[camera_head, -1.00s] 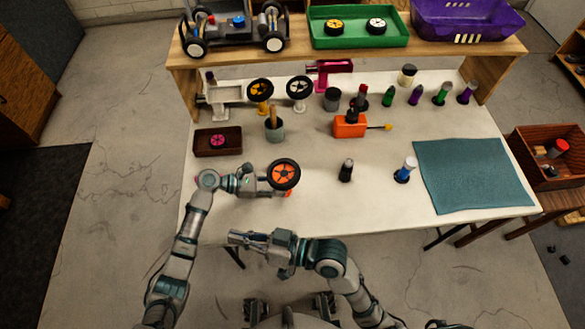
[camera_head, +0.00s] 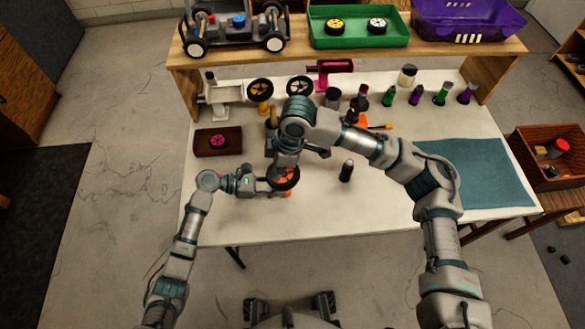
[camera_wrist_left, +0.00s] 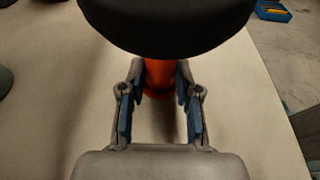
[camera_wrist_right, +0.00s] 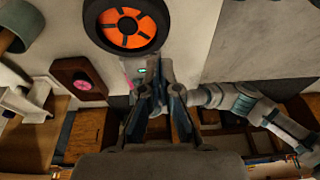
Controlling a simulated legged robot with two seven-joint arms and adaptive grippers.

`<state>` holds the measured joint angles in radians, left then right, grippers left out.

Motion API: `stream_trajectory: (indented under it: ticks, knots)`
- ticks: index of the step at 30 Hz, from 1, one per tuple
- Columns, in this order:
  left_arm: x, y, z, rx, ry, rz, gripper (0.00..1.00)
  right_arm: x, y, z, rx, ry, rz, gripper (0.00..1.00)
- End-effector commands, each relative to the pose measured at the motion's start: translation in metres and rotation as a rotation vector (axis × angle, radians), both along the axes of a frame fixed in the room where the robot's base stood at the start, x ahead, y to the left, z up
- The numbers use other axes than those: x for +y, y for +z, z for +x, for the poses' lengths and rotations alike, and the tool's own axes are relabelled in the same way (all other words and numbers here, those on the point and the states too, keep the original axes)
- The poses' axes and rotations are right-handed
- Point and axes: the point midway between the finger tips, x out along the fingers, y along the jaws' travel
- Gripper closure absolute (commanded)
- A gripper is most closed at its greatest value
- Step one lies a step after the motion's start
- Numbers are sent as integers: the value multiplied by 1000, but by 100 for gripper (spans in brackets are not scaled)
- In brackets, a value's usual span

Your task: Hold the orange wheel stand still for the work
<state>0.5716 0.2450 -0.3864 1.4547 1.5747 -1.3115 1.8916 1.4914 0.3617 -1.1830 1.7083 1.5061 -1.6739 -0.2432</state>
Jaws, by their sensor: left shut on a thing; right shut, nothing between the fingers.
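The orange wheel stand (camera_wrist_left: 158,76) rises between the fingers of my left gripper (camera_wrist_left: 160,90), which is shut on its post. A black wheel with an orange hub (camera_wrist_right: 125,28) sits on top of the stand and hides its upper part in the left wrist view. In the head view the wheel (camera_head: 291,180) is partly covered by my right gripper (camera_head: 281,168). My right gripper also shows in the right wrist view (camera_wrist_right: 150,88); its fingers are together and empty, with the wheel just beyond the tips. I cannot tell whether they touch it.
A dark box with a pink piece (camera_head: 218,141) stands left of the wheel, a dark bottle (camera_head: 346,170) to its right. A teal mat (camera_head: 485,172) lies at the right, partly under my right arm. Several stands and bottles line the back below the shelf (camera_head: 300,54).

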Motion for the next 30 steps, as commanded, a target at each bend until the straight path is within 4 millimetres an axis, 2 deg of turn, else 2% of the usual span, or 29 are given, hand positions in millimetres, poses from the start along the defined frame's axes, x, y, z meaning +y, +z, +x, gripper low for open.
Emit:
stream_trajectory:
  ticks: [3,6,11,23,30]
  knots:
    - [1,-1,0,1,0,1,98,-27,25,19,-15,-39,-81,100]
    - [1,-1,0,1,0,2,98,-42,38,27,-17,-59,-121,100]
    - [0,-1,0,1,0,2,98,-52,47,31,-16,-75,-148,100]
    - [0,-1,0,1,0,1,98,-52,45,31,-16,-75,-148,100]
    - [0,-1,0,1,0,1,98,-50,21,31,-15,-75,-147,100]
